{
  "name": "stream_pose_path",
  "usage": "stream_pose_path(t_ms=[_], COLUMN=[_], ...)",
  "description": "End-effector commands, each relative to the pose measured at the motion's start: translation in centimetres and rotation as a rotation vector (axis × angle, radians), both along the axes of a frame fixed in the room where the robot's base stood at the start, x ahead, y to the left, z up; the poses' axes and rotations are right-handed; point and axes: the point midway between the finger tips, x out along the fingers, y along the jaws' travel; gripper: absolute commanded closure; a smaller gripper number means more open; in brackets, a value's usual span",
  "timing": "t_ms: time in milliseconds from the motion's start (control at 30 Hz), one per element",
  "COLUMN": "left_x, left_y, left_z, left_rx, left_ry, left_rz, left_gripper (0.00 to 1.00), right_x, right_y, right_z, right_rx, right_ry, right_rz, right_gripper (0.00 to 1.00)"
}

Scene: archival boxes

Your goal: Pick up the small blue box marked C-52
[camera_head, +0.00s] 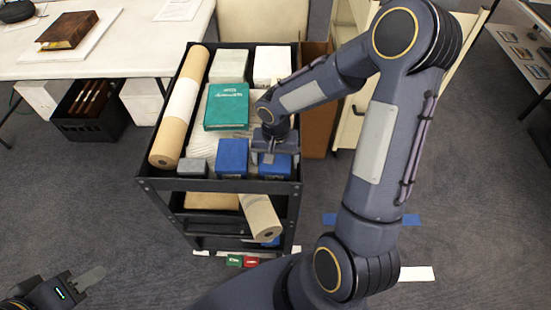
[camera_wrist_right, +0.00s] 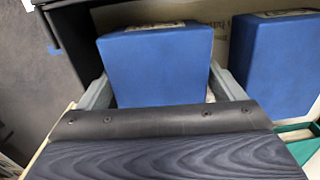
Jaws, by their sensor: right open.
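Two small blue boxes stand side by side at the front of the cart's top tray. The right-hand blue box (camera_head: 276,171) is under my right gripper (camera_head: 271,156), which hides part of its top. In the right wrist view this box (camera_wrist_right: 158,65) lies between the two grey fingers of my open right gripper (camera_wrist_right: 160,95), one finger on each side. I cannot tell whether the fingers touch it. The other blue box (camera_head: 232,158) also shows at the right of the wrist view (camera_wrist_right: 275,62). No C-52 mark is readable. My left gripper (camera_head: 82,285) is at the lower left, away from the cart.
The black cart (camera_head: 216,186) also carries a long brown roll (camera_head: 165,142), a teal box (camera_head: 226,107), a small grey box (camera_head: 192,168) and pale boxes (camera_head: 229,65) behind. A white table (camera_head: 130,55) stands at left. Red and green items lie under the cart.

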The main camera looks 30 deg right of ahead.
Motion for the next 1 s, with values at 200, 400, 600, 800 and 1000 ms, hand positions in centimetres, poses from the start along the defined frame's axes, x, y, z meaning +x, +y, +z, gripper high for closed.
stream_pose_path(t_ms=[200,400,600,800,1000], left_x=[0.0,0.0,0.0,0.0,0.0], left_y=[0.0,0.0,0.0,0.0,0.0], left_z=[0.0,0.0,0.0,0.0,0.2], left_rx=[0.000,0.000,0.000,0.000,0.000], left_ry=[0.000,0.000,0.000,0.000,0.000], left_rz=[0.000,0.000,0.000,0.000,0.000], left_gripper=[0.64,0.64,0.64,0.64,0.64], right_x=[0.0,0.0,0.0,0.1,0.2], right_y=[0.0,0.0,0.0,0.0,-0.1], right_z=[0.0,0.0,0.1,0.4,2.5], right_rx=[-0.001,-0.001,0.000,-0.001,-0.002], right_ry=[-0.001,-0.001,-0.002,-0.003,-0.007], right_rz=[0.000,0.000,0.000,0.000,-0.001], right_gripper=[0.16,0.42,0.52,0.52,0.52])
